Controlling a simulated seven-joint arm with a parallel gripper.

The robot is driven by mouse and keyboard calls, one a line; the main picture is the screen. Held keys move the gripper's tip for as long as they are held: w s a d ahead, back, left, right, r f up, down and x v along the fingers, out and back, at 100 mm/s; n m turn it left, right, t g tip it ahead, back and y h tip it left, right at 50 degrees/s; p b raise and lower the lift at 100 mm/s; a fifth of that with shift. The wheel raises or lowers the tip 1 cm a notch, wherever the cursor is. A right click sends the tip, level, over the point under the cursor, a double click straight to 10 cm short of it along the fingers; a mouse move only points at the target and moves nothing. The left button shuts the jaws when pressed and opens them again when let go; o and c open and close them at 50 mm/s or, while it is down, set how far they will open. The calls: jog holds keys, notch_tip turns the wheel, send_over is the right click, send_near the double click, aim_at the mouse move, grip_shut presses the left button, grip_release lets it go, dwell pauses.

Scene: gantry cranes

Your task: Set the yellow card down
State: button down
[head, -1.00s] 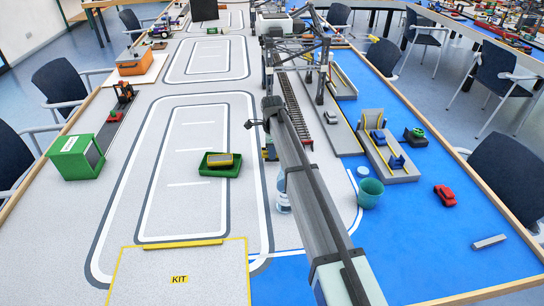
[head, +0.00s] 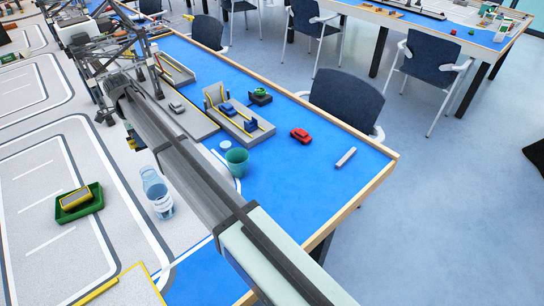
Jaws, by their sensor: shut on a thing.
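My arm reaches from the lower right to the upper left in the head view. My gripper (head: 131,136) is small and mostly hidden beside and behind my arm, near the foot of the crane. A small yellow patch (head: 134,144) shows at it, which looks like the yellow card held in the shut jaws. Its outline is too small to make out, and I cannot tell whether it touches the table. A green tray (head: 96,206) with a yellow, grey-topped block (head: 75,199) in it lies to the left on the grey mat.
The gantry crane (head: 110,50) stands behind my arm. A clear bottle or cup (head: 160,200) and a teal cup (head: 237,162) stand on either side of my arm. A grey ramp piece (head: 238,122), a red car (head: 300,135) and a grey bar (head: 346,157) lie on the blue area, which has free room.

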jog(key=w+d+m, duration=0.1)
jog(key=w+d, duration=0.4)
jog(key=d, duration=0.5)
jog(key=w+d+m, duration=0.2)
jog(key=w+d, duration=0.3)
jog(key=d, duration=0.5)
jog(key=w+d+m, duration=0.1)
jog(key=w+d, duration=0.4)
jog(key=d, duration=0.4)
jog(key=s+d+m, duration=0.1)
jog(key=d, duration=1.4)
jog(key=s+d+n, duration=0.3)
jog(key=s+d, duration=0.1)
jog(key=s, duration=0.2)
jog(key=shift+s+a+f+n, duration=0.1)
jog(key=shift+f+n, duration=0.55)
jog(key=shift+f, duration=1)
jog(key=shift+d+f+n, duration=0.1)
jog(key=shift+f+n, duration=0.6)
jog(key=shift+f, duration=0.9)
jog(key=shift+s+a+f+n, duration=0.1)
jog(key=shift+f+n, duration=0.55)
jog(key=shift+f, duration=1)
jog(key=shift+f, duration=0.15)
jog(key=c, duration=1.2)
grip_release()
